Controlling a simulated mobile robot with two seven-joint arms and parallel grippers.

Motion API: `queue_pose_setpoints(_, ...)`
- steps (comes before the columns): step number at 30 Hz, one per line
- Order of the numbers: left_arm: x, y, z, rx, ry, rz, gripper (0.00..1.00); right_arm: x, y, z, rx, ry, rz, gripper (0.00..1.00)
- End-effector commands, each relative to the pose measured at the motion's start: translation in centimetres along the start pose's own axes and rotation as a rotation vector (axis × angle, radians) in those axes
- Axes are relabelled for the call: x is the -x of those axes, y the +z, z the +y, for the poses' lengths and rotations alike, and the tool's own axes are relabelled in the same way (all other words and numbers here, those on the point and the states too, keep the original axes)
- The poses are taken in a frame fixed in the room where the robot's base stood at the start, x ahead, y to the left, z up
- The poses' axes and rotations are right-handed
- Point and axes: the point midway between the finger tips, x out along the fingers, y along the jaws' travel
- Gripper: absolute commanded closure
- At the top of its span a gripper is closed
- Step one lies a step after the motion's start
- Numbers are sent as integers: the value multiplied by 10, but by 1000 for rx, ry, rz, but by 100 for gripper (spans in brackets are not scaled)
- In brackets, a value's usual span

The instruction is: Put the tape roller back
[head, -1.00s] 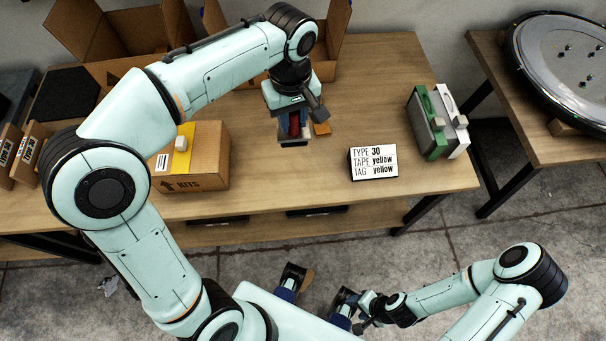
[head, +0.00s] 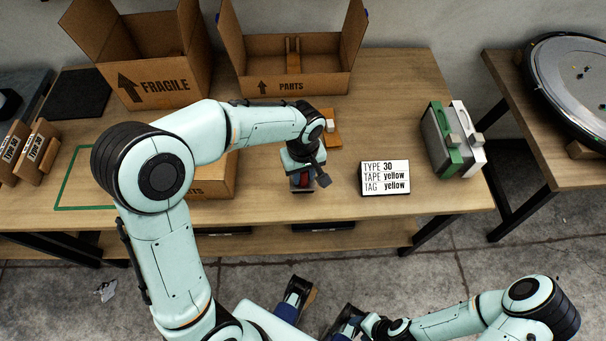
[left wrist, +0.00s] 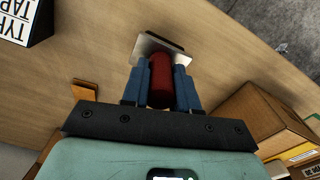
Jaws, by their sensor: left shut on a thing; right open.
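The tape roller has a red handle (left wrist: 160,82) and a pale flat head (left wrist: 152,47) with a dark edge, best seen in the left wrist view. My left gripper (left wrist: 161,85) is shut on the red handle, a blue finger on each side. In the head view, my left gripper (head: 302,181) holds the roller above the table, left of the sign card; the fingers partly hide it. An orange-brown wooden piece (head: 331,141) lies behind it on the table. My right gripper (head: 322,309) is open and empty over the floor in front of the table.
The sign card (head: 385,178) reads type 30, tape yellow, tag yellow. The KITS box (head: 212,188) is partly behind my left arm. FRAGILE (head: 160,88) and PARTS (head: 290,85) boxes stand at the back. Green and white cases (head: 449,140) stand right. Bare tabletop lies between PARTS and the cases.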

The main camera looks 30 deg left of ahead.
Motion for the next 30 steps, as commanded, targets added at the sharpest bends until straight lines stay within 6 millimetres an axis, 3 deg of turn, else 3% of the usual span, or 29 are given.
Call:
queue_pose_setpoints(3,-10,0,0,0,1,0,100,-1,-1,0,0,-1,3,48)
queue_pose_setpoints(15,-15,0,0,0,1,0,100,-4,-2,1,1,-2,7,48)
queue_pose_setpoints(16,-14,0,0,0,1,0,62,-3,-2,0,1,-2,7,48)
queue_pose_setpoints(18,-14,0,0,0,1,0,46,-3,-2,0,1,-2,7,48)
queue_pose_setpoints(30,-4,0,1,0,4,2,46,0,0,0,0,-1,1,48)
